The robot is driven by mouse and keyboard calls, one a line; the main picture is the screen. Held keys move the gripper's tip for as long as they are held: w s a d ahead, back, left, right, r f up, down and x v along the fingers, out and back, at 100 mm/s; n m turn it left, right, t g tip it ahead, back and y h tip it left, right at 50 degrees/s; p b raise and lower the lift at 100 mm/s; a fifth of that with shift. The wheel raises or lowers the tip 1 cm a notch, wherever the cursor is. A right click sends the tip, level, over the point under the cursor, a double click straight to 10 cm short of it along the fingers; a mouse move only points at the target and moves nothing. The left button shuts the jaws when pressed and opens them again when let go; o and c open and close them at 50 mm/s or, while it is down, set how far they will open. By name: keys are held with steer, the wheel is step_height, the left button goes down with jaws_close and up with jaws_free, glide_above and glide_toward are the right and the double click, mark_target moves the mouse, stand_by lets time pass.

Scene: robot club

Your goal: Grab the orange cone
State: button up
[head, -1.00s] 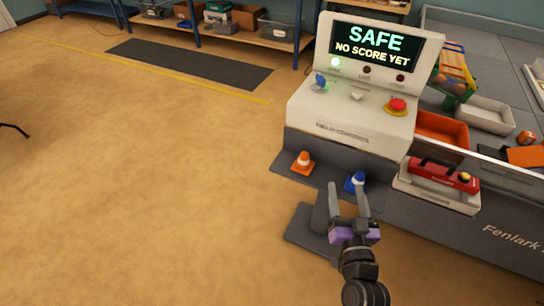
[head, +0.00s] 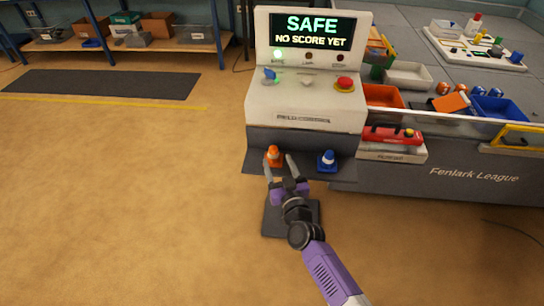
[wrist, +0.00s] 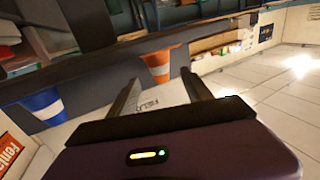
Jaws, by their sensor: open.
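The orange cone (head: 274,155) with a white band stands upright on the grey ledge at the foot of the control console. In the head view my gripper (head: 278,162) is in front of it, with a finger to either side in the picture. In the wrist view the orange cone (wrist: 158,66) shows beyond the fingertips, roughly between them, and the view is tilted. My gripper is open and empty. I cannot tell whether the fingers reach around the cone.
A blue cone (head: 327,160) stands to the right on the same ledge, and in the wrist view it is at the left (wrist: 44,104). The console (head: 305,118) rises behind the cones. A red device on a tray (head: 392,137) is further right.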

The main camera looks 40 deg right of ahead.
mark_target(275, 154)
steer(key=x, duration=0.5)
steer(key=shift+w+d+r, duration=0.15)
steer(key=shift+w, duration=0.25)
jaws_close()
